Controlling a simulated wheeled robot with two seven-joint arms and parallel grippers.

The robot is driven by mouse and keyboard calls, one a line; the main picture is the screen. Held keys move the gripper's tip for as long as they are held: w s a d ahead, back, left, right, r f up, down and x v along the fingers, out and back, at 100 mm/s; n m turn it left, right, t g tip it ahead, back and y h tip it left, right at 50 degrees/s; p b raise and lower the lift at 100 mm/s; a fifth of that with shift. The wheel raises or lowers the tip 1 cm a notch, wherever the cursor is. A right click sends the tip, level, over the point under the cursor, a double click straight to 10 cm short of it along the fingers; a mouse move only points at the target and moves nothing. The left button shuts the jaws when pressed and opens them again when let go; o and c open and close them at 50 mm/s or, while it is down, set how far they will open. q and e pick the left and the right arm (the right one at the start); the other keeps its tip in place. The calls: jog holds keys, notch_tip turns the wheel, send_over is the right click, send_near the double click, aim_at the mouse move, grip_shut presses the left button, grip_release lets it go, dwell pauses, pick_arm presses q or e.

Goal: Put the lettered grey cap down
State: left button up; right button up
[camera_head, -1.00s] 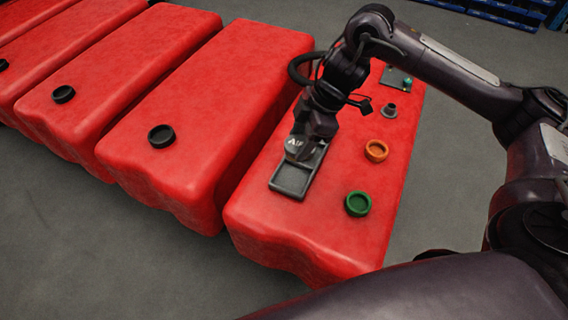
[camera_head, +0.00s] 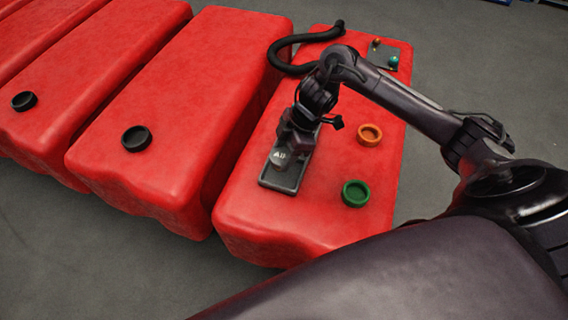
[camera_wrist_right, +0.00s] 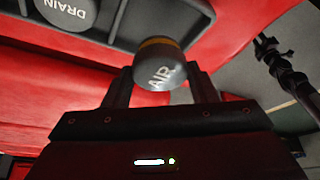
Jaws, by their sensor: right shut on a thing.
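The grey cap lettered AIR (camera_wrist_right: 160,70) is between the two fingers of my right gripper (camera_wrist_right: 162,88), which is shut on it. In the head view the right gripper (camera_head: 287,150) is over the dark grey tray (camera_head: 280,183), with the cap (camera_head: 279,157) low under its fingers. I cannot tell whether the cap touches the tray. The tray edge (camera_wrist_right: 118,22) also shows in the right wrist view. A second grey cap, lettered DRAIN (camera_wrist_right: 66,10), is at the tray beside it. My left gripper is not in view.
The tray lies on a red tank (camera_head: 330,215). An orange ring-shaped cap (camera_head: 370,135) and a green one (camera_head: 355,194) are to its right. A black hose (camera_head: 300,68) and a small panel (camera_head: 382,57) are farther back. Black caps (camera_head: 136,138) sit on neighbouring tanks.

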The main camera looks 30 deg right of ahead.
notch_tip(320, 180, down, 4)
jog(key=shift+f, duration=0.3)
jog(key=shift+f, duration=0.1)
jog(key=o, duration=1.1)
jog(key=v, duration=1.2)
jog(key=shift+s+p, duration=0.1)
jog(key=shift+p, duration=0.2)
